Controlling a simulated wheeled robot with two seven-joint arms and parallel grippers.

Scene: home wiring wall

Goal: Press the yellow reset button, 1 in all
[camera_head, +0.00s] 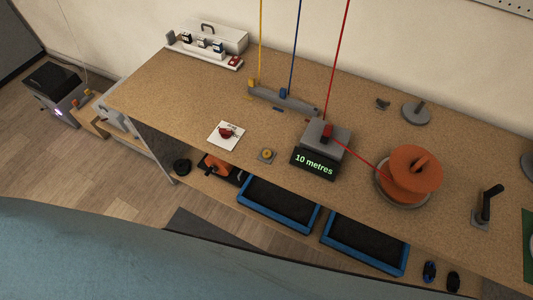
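The device's display reads "10 metres". Nothing touches the button, and whether it is pressed in cannot be told. Neither of my grippers shows in the head view.
A red wire runs from the device to an orange spool (410,172). Yellow, blue and red wires rise from the bench. A white card (222,138) with a red item lies left of the button. Blue-rimmed trays (318,219) sit below the front edge. A black crank handle (487,203) stands right.

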